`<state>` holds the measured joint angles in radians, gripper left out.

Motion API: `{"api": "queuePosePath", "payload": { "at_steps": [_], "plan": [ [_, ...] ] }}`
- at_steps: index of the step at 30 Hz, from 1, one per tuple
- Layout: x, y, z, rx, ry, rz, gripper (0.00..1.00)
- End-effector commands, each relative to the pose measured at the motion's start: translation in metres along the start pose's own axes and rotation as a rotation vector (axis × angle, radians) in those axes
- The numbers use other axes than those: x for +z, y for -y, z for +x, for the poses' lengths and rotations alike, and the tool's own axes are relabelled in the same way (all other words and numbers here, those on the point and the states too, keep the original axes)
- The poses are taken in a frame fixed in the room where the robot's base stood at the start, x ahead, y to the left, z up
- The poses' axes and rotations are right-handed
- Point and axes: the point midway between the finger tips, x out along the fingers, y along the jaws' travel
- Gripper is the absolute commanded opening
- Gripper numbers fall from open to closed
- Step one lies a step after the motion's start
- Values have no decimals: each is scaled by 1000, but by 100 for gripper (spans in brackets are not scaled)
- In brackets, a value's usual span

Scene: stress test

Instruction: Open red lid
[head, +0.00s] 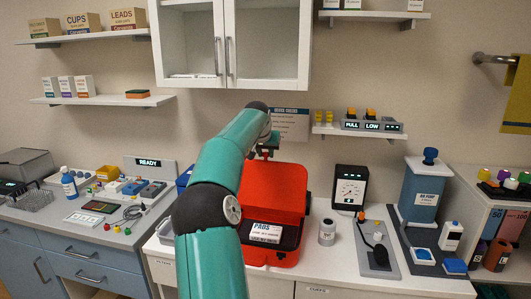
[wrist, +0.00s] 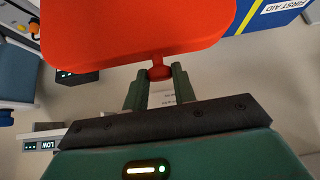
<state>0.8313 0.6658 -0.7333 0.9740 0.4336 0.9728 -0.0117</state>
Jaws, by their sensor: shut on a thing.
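The red case (head: 258,252) stands on the white counter. Its red lid (head: 280,187) is raised at the back, and a white box labelled PADS (head: 265,232) shows inside. My gripper (head: 266,150) is at the lid's top edge, partly hidden by my arm in the head view. In the wrist view the red lid (wrist: 130,30) fills the upper left. A small red knob (wrist: 159,72) sticks out from its edge. The fingers of my gripper (wrist: 158,82) are shut on this knob.
A white wall cabinet (head: 232,45) hangs above. A small shelf with FULL and LOW displays (head: 365,126) is right of the lid. A grey can (head: 327,231) and a dial gauge (head: 350,188) stand right of the case. A blue first aid box (wrist: 275,12) shows in the wrist view.

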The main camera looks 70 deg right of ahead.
Motion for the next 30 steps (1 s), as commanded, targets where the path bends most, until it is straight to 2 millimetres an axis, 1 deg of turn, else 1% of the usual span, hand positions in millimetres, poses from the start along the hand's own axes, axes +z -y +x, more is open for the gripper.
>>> {"api": "queuePosePath", "payload": {
  "at_steps": [1, 2, 4, 5, 13, 17, 20, 23, 30],
  "plan": [
    [-3, -1, -3, 0, -6, 1, 0],
    [-3, -1, -3, 0, -6, 1, 32],
    [-3, -1, -2, 1, -5, 1, 46],
    [-3, -1, -2, 1, -4, 1, 48],
    [-3, 0, 0, 0, -1, 1, 48],
    [-3, 0, -8, -2, -1, 1, 48],
    [-4, 0, -24, -2, -3, 1, 48],
    [-3, 1, -44, -3, -3, 1, 48],
    [-3, 0, -98, -2, -4, 1, 48]
  ]
}}
